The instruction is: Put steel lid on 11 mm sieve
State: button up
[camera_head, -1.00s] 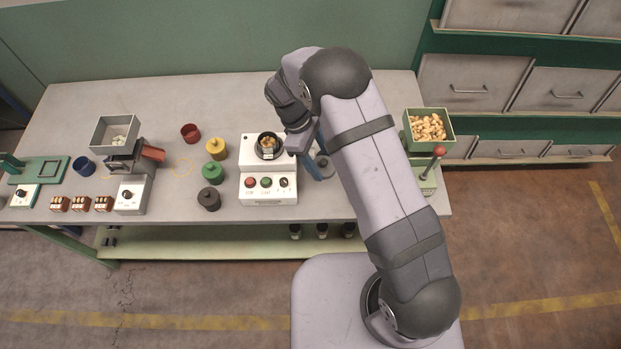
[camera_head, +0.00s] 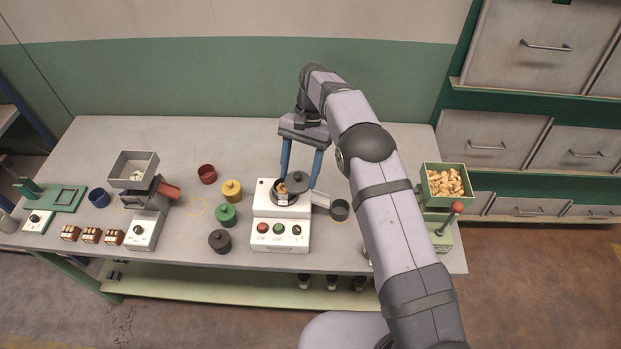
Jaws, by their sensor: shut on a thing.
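My gripper (camera_head: 300,184), with two blue fingers, is shut on a dark grey steel lid (camera_head: 299,178) with a small knob on top. The lid is over the right part of a dark round sieve (camera_head: 281,200) that stands on a white shaker box. Brown nuts show in the sieve, left of the lid. I cannot tell whether the lid touches the sieve rim. A second dark round container (camera_head: 339,210), open on top, stands on the table right of the box. I cannot read any size marking on either one.
The white box (camera_head: 280,236) has red and green buttons and a dial. Black (camera_head: 220,241), green (camera_head: 226,215) and yellow (camera_head: 232,190) lidded pots and a red cup (camera_head: 207,174) stand to its left. A nut hopper (camera_head: 446,196) stands at the right. The table behind is clear.

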aim_at(289, 175)
jog(key=a+m, duration=0.1)
jog(key=m, duration=0.1)
jog(key=r+m+t+y, duration=0.1)
jog(key=m, duration=0.1)
jog(key=a+m+y, duration=0.1)
jog(key=m, duration=0.1)
jog(key=shift+w+a+r, duration=0.25)
jog(key=shift+w+a, duration=0.05)
jog(key=shift+a+r+m+t, duration=0.1)
jog(key=shift+a+m+t, duration=0.15)
jog(key=shift+m+t, duration=0.65)
jog(key=m, duration=0.2)
jog(key=m+t, duration=0.1)
jog(key=m, duration=0.2)
jog(key=m+t, duration=0.1)
jog(key=m, duration=0.2)
jog(key=shift+w+a+y, duration=0.2)
jog(key=shift+a+y, duration=0.15)
jog(key=shift+y, duration=0.05)
notch_tip(289, 175, down, 4)
jog(key=b, duration=0.4)
jog(key=shift+f+b, duration=0.4)
jog(key=shift+f, duration=0.35)
jog(key=shift+p, duration=0.55)
jog(key=shift+f, duration=0.5)
